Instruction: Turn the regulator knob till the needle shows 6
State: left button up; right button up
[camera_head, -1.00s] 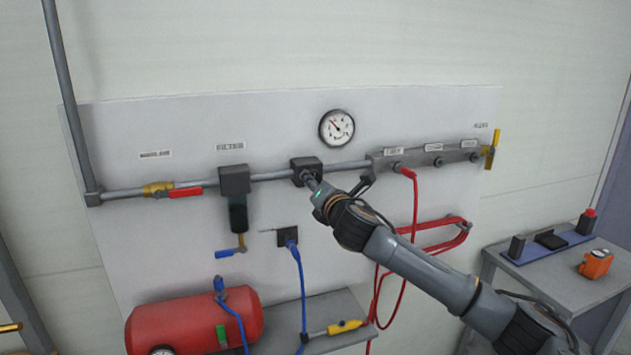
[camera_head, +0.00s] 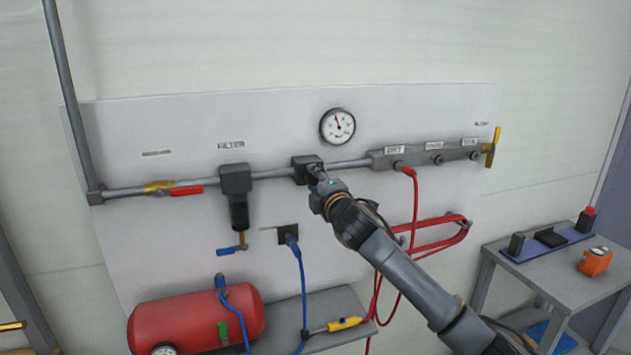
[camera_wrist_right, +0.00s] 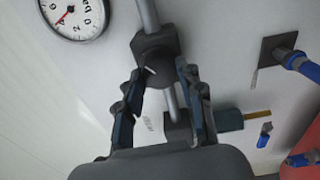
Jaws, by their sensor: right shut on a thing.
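The regulator (camera_head: 302,165) is a dark block on the grey pipe, mid-panel. Its dark round knob (camera_wrist_right: 158,72), with a pale mark, sits between the fingers of my right gripper (camera_wrist_right: 160,80) in the wrist view. My right gripper (camera_head: 318,176) is shut on the knob and hides most of it in the head view. The round white gauge (camera_head: 338,127) is above and right of the regulator. Its red needle points almost straight up, slightly left; the figures are too small to read there. The gauge (camera_wrist_right: 78,14) is cut off in the wrist view. My left gripper is not in view.
A filter (camera_head: 236,190) hangs left of the regulator. A manifold (camera_head: 418,158) with a red hose is on its right. A blue hose (camera_head: 299,262) hangs below, near a red tank (camera_head: 196,316). A side table (camera_head: 555,262) stands at right.

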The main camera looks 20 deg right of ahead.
jog(key=shift+m, duration=0.7)
jog(key=o, duration=1.2)
jog(key=shift+c, duration=0.2)
jog(key=s, duration=1.2)
jog(key=shift+d, duration=0.25)
dwell(1.4)
